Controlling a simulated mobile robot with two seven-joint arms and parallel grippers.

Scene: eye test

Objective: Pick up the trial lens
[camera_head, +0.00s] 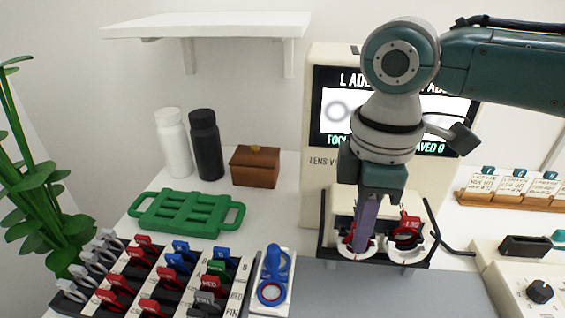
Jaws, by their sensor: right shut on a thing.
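My right gripper (364,236) reaches down from the upper right, fingers pointing down at the left ring of a black and white lens holder (325,242). It is shut on a trial lens (348,241), whose red edge shows beside the fingers; the fingers hide most of it. I cannot tell whether it is clear of the ring. Another red-tabbed lens (409,224) sits at the holder's right ring, apart from the gripper. A lens case (128,284) at front left holds several lenses with red, blue, green and grey tabs. My left gripper is not in view.
A blue-ringed lens (271,291) lies on a white stand beside the case. A green tray (187,212), white bottle (173,143), black bottle (206,145) and brown box (254,167) stand behind. A screen unit (314,190) rises behind the holder. A grey mat (400,294) is bare in front.

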